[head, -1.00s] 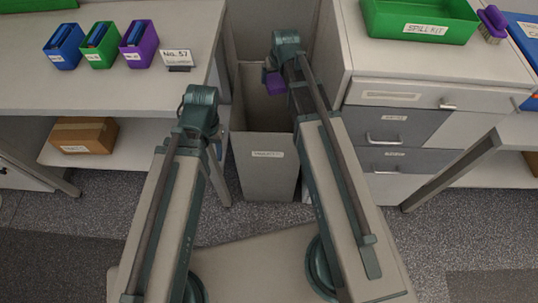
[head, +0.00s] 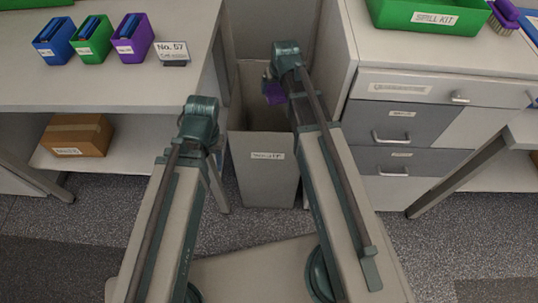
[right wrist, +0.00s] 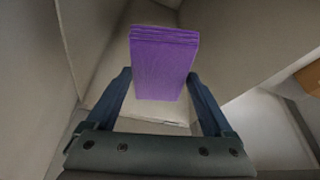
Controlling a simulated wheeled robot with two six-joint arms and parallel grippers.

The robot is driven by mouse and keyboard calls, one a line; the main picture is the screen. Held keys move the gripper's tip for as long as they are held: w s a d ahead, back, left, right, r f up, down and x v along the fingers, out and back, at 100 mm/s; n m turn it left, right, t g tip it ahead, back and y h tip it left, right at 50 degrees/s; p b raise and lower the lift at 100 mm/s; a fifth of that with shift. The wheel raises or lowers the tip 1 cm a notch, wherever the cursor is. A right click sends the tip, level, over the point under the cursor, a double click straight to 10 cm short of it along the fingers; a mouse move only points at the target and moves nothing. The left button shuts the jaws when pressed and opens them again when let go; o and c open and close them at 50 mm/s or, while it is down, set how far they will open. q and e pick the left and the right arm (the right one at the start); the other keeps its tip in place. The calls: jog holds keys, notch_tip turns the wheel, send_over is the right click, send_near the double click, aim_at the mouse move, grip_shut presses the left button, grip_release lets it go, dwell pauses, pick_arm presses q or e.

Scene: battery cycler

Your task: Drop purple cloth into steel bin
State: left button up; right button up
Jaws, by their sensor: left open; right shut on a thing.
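The purple cloth (head: 274,92) is a folded block held in my right gripper (head: 272,78) over the open top of the steel bin. In the right wrist view the cloth (right wrist: 164,62) sits between the two fingers of my right gripper (right wrist: 160,98), which is shut on it. The steel bin (head: 265,178) is a tall grey box with a label on its front, standing between the bench and the drawer cabinet. My left gripper (head: 212,148) hangs at the end of the left arm, left of the bin, open; its fingers are mostly hidden.
A bench (head: 120,88) on the left carries blue, green and purple boxes (head: 133,38) and a sign (head: 173,53). A cardboard box (head: 76,135) sits on its lower shelf. The drawer cabinet (head: 400,132) on the right carries a green spill kit tray (head: 432,14).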

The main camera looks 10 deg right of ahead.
jog(key=o, duration=0.9)
jog(key=shift+r, duration=0.15)
jog(key=p+v, duration=1.3)
jog(key=shift+s+r, duration=0.2)
jog(key=shift+r, duration=0.05)
